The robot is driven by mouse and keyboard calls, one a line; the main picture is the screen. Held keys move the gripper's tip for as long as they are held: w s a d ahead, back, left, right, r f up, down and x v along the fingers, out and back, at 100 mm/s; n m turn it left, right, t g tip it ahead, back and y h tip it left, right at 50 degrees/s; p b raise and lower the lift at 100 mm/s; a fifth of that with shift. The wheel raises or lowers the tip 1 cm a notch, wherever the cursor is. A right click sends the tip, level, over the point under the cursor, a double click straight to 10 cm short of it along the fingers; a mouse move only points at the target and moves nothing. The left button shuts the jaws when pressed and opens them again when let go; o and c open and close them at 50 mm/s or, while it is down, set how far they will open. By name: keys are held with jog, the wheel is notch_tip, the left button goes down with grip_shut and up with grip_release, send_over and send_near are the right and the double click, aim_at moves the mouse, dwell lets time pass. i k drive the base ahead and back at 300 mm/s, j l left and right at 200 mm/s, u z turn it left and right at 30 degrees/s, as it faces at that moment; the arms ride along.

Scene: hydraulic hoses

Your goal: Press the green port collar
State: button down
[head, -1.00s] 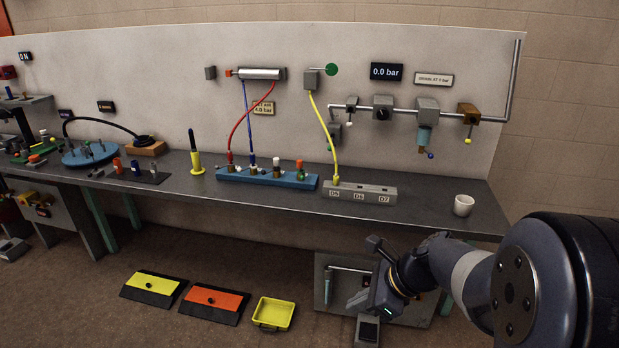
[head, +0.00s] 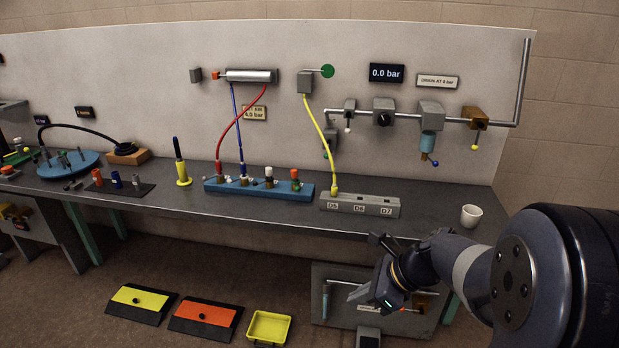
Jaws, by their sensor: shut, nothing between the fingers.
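The blue manifold block (head: 258,189) lies on the bench with several ports in a row. The green port collar (head: 295,187) is at its right end, with an orange-red cap above it. A red hose (head: 241,128) and a blue hose (head: 238,140) run from ports further left up to a silver cylinder (head: 250,76) on the wall panel. My gripper (head: 362,297) is shut and empty. It is low in front of the bench, below and right of the manifold, well apart from the collar.
A grey block marked D5, D6, D7 (head: 360,209) with a yellow hose (head: 319,130) stands right of the manifold. A white cup (head: 471,216) is near the bench's right end. A yellow-black marker-like tool (head: 182,170) stands left. Yellow (head: 270,327) and orange (head: 206,319) items lie on the floor.

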aim_at(297, 188)
jog(key=i+j+z, duration=0.1)
jog(key=i, duration=0.3)
jog(key=i+j, duration=0.2)
jog(key=i, duration=0.25)
jog(key=i+j+z, duration=0.15)
jog(key=i, duration=0.25)
jog(key=i+j+z, duration=0.1)
jog(key=i+j, duration=0.15)
jog(key=i, duration=0.15)
